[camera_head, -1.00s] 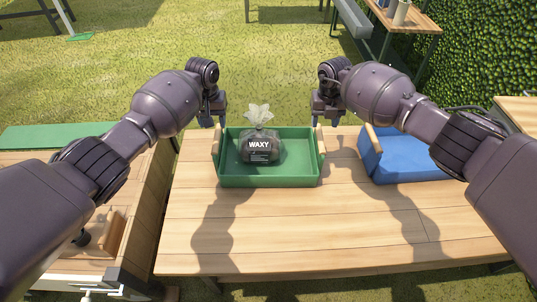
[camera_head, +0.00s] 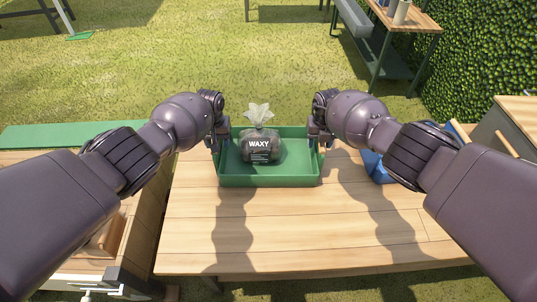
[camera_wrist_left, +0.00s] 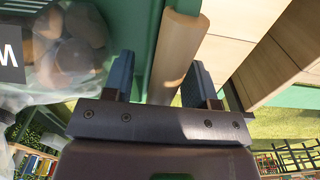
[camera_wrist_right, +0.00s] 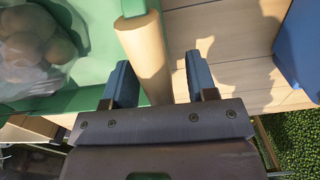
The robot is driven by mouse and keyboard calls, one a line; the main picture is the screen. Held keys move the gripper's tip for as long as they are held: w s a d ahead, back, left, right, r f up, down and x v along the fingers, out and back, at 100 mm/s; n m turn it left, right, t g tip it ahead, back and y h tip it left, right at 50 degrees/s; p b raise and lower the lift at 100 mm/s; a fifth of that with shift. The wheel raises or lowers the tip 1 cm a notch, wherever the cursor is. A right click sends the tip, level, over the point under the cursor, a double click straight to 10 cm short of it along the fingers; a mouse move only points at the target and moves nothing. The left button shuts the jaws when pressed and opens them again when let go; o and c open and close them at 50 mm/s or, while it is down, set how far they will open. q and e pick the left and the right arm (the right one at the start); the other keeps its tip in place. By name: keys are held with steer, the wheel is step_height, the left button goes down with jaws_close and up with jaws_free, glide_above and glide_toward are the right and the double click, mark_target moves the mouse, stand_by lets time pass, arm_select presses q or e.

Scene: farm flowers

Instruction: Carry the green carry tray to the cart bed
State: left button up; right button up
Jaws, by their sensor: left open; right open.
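The green carry tray (camera_head: 268,180) sits on the wooden table and holds a clear bag labelled WAXY (camera_head: 260,145). My left gripper (camera_head: 217,147) is at the tray's left end. In the left wrist view its open fingers (camera_wrist_left: 160,80) stand on either side of the wooden handle (camera_wrist_left: 178,50). My right gripper (camera_head: 318,145) is at the tray's right end. In the right wrist view its open fingers (camera_wrist_right: 160,85) stand on either side of the other wooden handle (camera_wrist_right: 144,50). I cannot tell whether the fingers touch the handles. I cannot make out the cart bed for certain.
A blue tray (camera_head: 375,167) stands right of the green one, partly hidden by my right arm. The wooden table (camera_head: 300,235) is clear in front. A lower wooden surface with a green board (camera_head: 60,136) is at the left. A hedge (camera_head: 480,60) is at the right.

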arm_select(q)
steer(key=shift+f, duration=0.3)
arm_select(e)
steer(key=shift+f, duration=0.35)
arm_select(q)
steer(key=shift+c, duration=0.3)
arm_select(e)
steer(key=shift+c, duration=0.3)
arm_select(q)
jaws_close()
arm_select(e)
jaws_close()
